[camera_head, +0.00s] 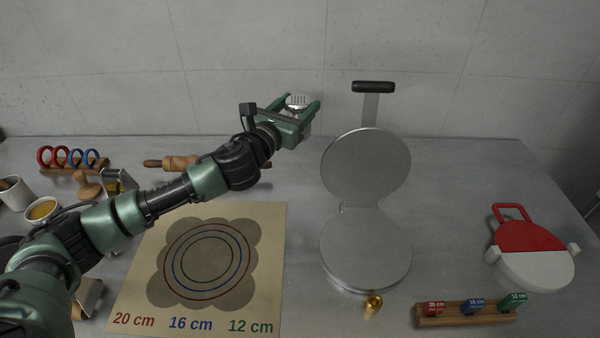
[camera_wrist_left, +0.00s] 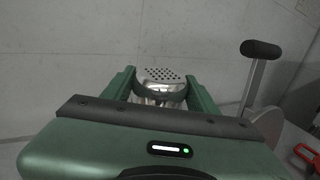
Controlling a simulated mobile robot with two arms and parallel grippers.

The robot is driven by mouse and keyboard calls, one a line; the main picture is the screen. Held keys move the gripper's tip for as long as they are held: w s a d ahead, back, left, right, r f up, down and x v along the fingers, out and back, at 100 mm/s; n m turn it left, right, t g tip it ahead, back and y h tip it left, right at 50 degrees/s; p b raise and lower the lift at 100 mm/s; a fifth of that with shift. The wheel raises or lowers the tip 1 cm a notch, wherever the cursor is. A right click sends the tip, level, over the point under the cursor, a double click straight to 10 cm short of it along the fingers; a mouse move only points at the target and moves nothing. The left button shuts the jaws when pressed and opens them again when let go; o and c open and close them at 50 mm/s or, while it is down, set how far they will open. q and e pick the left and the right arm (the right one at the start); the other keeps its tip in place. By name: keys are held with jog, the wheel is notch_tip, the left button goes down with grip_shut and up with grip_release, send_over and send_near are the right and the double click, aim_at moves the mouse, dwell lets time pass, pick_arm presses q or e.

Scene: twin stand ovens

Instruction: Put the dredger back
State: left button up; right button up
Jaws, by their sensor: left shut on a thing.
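The dredger (camera_head: 297,101) is a small metal shaker with a perforated top. My left gripper (camera_head: 299,110) is shut on it and holds it up in front of the back wall, left of the open press. In the left wrist view the dredger's holed lid (camera_wrist_left: 162,76) shows between the two green fingers of the left gripper (camera_wrist_left: 160,92). The lid faces up and the lower body is hidden behind the gripper. My right gripper is not in view.
An open round press (camera_head: 366,250) with a raised lid stands centre right. A printed mat (camera_head: 270,215) lies under my arm. A rolling pin (camera_head: 178,163), ring rack (camera_head: 62,168) and cups (camera_head: 42,210) are left. A brass piece (camera_head: 373,303), wooden block (camera_head: 465,317) and red-white tool (camera_head: 530,265) are right.

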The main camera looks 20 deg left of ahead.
pick_arm(q)
jog(key=shift+f+b, duration=1.9)
jog(key=shift+f, duration=7.05)
jog(key=shift+f, duration=0.15)
jog(key=o, duration=1.6)
